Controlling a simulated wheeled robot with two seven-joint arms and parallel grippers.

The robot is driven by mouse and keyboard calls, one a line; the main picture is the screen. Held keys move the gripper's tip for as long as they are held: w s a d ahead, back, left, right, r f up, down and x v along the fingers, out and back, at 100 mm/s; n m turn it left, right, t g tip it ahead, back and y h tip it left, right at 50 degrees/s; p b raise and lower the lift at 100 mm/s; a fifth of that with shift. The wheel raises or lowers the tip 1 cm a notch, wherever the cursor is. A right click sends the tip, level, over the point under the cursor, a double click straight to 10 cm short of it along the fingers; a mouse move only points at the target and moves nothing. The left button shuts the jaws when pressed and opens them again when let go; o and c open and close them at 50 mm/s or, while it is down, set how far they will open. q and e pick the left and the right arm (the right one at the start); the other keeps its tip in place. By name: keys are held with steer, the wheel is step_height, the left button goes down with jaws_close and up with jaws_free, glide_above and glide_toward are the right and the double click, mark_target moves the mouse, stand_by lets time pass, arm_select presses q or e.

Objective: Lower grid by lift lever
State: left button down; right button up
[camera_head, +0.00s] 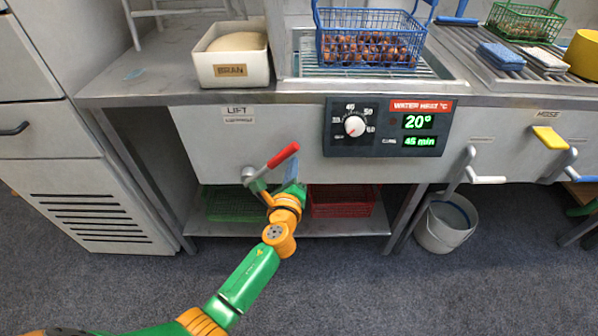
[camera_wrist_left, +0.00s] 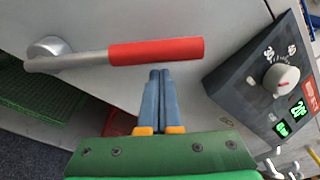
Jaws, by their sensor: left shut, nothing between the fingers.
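The lift lever (camera_head: 284,155) has a red grip on a grey metal arm, pivoted below the LIFT label (camera_head: 238,112) on the steel front panel. It tilts up to the right in the head view. In the left wrist view its red grip (camera_wrist_left: 155,52) lies across the picture. My left gripper (camera_head: 293,172) is shut and empty. Its blue fingertips (camera_wrist_left: 159,72) are close to the red grip, just below it in the picture; contact cannot be told. A wire grid (camera_head: 303,68) shows in the basin beneath a blue basket of chestnuts (camera_head: 370,48). My right gripper is out of view.
A control panel (camera_head: 388,126) showing 20° and 45 min is right of the lever. A BRAN box (camera_head: 231,70) stands on the counter. Green and red crates (camera_head: 342,200) sit on the lower shelf. A white bucket (camera_head: 445,225) stands on the floor at right.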

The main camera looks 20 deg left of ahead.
arm_select(q)
steer(key=shift+s+a+r, duration=0.2)
steer(key=shift+a+r, duration=0.1)
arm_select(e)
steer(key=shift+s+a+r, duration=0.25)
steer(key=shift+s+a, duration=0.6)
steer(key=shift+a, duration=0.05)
arm_select(q)
steer(key=shift+a+r, duration=0.1)
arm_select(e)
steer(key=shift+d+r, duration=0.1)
